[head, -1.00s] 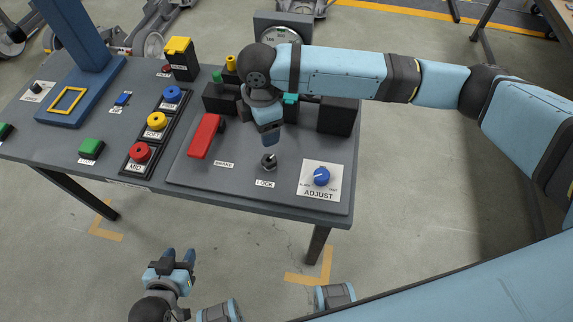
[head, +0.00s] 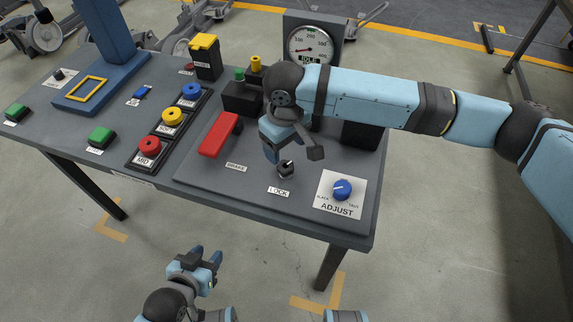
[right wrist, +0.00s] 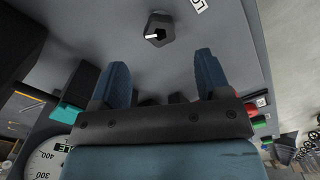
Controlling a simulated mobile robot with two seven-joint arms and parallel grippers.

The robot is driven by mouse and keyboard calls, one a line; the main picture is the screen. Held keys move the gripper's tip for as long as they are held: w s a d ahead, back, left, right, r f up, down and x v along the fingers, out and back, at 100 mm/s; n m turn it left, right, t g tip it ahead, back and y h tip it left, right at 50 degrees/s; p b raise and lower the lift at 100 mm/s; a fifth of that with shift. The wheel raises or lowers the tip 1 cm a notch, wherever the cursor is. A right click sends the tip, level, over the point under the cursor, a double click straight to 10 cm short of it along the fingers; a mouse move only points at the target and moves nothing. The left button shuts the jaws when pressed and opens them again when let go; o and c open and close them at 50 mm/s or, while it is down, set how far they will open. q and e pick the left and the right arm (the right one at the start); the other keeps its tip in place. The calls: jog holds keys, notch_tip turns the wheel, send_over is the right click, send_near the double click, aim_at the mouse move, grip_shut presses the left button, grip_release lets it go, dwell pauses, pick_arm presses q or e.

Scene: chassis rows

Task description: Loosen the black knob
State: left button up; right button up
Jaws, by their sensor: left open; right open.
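The black knob (head: 286,170) with a white mark stands on the console plate above the LOCK label (head: 279,191). It also shows in the right wrist view (right wrist: 158,30), beyond the fingertips and roughly midway between them. My right gripper (head: 291,152) is open and empty, just above and behind the knob in the head view; its two blue fingers (right wrist: 161,68) are spread apart in the right wrist view, with no contact visible. My left gripper (head: 207,256) is open and empty, in front of the table, away from the console.
Red, yellow and blue buttons stand further left. A gauge (head: 312,42) rises behind my right arm. Another small dark knob (head: 59,74) is at the far left.

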aim_at(286, 166)
notch_tip(286, 166, down, 8)
jog(key=shift+r+b, duration=0.25)
jog(key=shift+b, duration=0.1)
jog(key=c, duration=0.9)
